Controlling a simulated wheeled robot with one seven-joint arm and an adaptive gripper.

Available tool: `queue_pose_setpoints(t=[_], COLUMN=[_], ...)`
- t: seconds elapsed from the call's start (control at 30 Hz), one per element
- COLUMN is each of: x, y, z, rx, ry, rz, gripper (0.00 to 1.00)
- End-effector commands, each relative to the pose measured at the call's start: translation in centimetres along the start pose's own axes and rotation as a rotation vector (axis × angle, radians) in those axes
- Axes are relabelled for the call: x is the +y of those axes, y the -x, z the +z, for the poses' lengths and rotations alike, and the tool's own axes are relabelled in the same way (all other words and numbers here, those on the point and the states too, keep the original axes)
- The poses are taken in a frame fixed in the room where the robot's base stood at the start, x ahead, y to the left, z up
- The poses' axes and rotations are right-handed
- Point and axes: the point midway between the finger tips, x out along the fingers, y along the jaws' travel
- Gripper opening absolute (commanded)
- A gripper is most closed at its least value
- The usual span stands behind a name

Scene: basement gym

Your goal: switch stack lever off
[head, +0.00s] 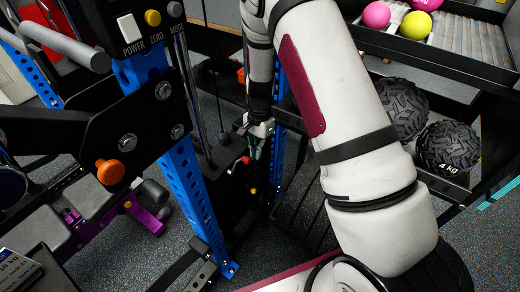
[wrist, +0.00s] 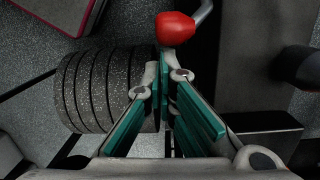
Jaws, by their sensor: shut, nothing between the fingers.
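A lever with a red knob (wrist: 175,28) on a bent grey rod shows at the top of the wrist view. The head view shows a small red knob (head: 245,160) low beside the blue upright, and it appears to be the same one. My gripper (wrist: 161,72) is shut and empty, with its teal-padded fingers together. Its tips are just below the red knob in the wrist picture; I cannot tell whether they touch it. In the head view my gripper (head: 255,148) is small and close to the red knob. The lever's base is not clearly visible.
A round stack of grey plates (wrist: 95,90) lies left of the fingers. A dark upright panel (wrist: 250,60) stands to the right, with a dark rounded part (wrist: 300,66) beyond. The blue rack post (head: 195,190) and ball rack (head: 465,45) flank my arm.

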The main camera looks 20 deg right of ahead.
Motion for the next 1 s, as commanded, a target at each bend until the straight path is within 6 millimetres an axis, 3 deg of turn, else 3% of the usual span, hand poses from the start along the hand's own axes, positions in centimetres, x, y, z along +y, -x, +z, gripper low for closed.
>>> queue_pose_setpoints(t=[1.0], x=[0.13], y=[0.87], z=[0.89], rx=[0.112], ry=[-0.001], rz=[-0.008], gripper=[0.00])
